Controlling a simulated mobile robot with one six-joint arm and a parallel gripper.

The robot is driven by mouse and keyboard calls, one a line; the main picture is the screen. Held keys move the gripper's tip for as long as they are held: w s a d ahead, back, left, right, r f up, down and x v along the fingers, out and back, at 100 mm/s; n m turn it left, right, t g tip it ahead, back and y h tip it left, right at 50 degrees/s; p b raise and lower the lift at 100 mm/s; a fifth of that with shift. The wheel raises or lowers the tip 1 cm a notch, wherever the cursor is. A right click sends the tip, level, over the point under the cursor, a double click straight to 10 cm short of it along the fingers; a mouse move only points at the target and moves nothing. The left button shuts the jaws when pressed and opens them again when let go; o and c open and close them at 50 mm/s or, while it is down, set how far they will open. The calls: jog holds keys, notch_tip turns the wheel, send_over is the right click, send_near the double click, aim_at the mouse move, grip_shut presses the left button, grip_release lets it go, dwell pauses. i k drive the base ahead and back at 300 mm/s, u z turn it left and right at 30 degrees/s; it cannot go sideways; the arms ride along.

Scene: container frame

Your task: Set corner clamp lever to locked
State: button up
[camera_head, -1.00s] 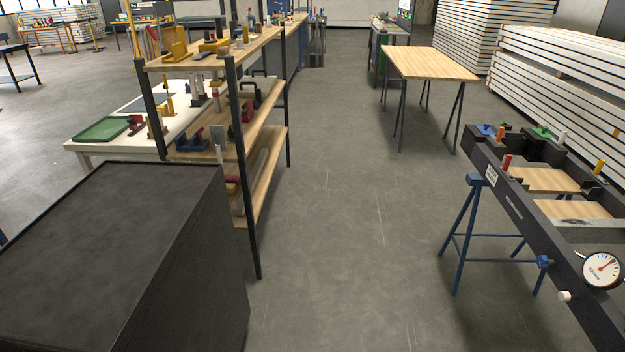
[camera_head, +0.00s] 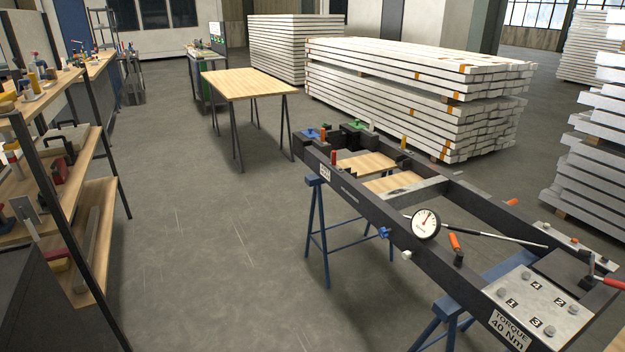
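A dark container frame (camera_head: 352,205) stands on blue trestles at the right. At its far-left corner are black blocks (camera_head: 354,133) with a blue part (camera_head: 311,133), a green part (camera_head: 355,124) and a red upright handle (camera_head: 333,145). An orange upright handle (camera_head: 403,142) stands nearby. Another orange handle (camera_head: 454,241) tilts beside the round gauge (camera_head: 426,224). I cannot tell which is the corner clamp lever, or whether it is locked. My gripper is not in view.
A steel plate (camera_head: 517,293) with numbered bolts and a torque label is at the frame's near end. A blue trestle (camera_head: 317,235) reaches the floor. Shelving (camera_head: 92,215) stands left, a wooden table (camera_head: 247,84) behind. The grey floor (camera_head: 200,235) between is clear.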

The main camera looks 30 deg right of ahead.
aim_at(455, 245)
jog(key=z, duration=3.95)
jog(key=i, duration=0.05)
jog(key=u, duration=2.8)
